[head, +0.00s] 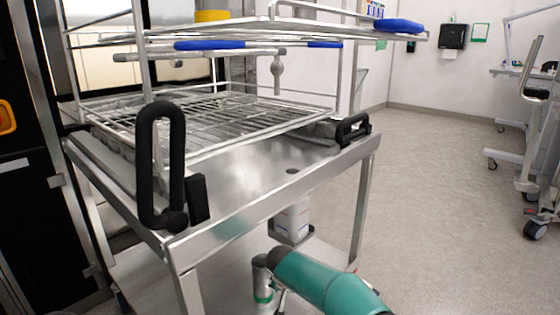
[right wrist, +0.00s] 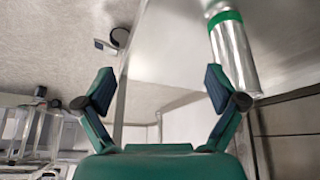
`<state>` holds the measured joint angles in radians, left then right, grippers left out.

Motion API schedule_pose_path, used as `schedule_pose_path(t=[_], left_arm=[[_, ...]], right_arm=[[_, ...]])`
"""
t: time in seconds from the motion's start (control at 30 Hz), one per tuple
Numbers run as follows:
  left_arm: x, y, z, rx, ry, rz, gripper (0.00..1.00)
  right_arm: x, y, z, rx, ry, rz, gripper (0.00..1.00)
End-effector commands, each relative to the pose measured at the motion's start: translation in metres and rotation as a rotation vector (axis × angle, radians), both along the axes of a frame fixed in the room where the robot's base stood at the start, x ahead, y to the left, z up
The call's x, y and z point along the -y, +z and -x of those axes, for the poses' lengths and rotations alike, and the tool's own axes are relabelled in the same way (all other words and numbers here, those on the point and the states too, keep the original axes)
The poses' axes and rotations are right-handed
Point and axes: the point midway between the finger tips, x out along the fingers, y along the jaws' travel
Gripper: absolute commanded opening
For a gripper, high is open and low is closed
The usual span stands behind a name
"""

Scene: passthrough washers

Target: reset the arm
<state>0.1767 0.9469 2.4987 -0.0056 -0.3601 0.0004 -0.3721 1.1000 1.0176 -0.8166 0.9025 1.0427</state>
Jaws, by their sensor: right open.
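My right gripper (right wrist: 159,80) shows in the right wrist view with its two teal and dark fingers spread wide. Nothing is between them. In the head view my right arm (head: 330,283), teal with a dark joint, is at the bottom centre, in front of the steel cart (head: 270,170). Its fingers cannot be made out there. My left arm and gripper are not in view. A silver cylinder with a green band (right wrist: 232,52) is at the upper right of the right wrist view, beyond the right finger. I cannot tell whether it is part of me.
A wire rack (head: 215,125) stands on the cart, with blue-trimmed rails above. Black handles (head: 160,165) rise from the cart's front corner. Open floor (head: 440,210) lies to the right, with a wheeled frame (head: 535,150) at the edge.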

Motion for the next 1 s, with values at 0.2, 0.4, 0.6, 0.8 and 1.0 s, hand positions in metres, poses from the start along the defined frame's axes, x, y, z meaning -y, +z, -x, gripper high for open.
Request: schedule_pose_path(t=[0.2,0.4,0.6,0.8,1.0], left_arm=[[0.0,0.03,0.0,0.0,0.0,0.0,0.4],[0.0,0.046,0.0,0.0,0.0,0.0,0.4],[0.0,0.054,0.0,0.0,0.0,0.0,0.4],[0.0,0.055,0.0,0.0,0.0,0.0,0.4],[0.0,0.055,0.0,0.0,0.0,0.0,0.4]], right_arm=[[0.102,-0.096,0.093,-0.329,-0.112,-0.101,0.94],[0.118,-0.153,0.219,-0.54,-0.102,-0.315,0.94],[0.104,-0.163,0.326,-0.608,-0.083,-0.491,0.94],[0.088,-0.156,0.39,-0.58,-0.025,-0.544,0.94],[0.091,-0.154,0.39,-0.412,0.109,-0.481,0.94]])
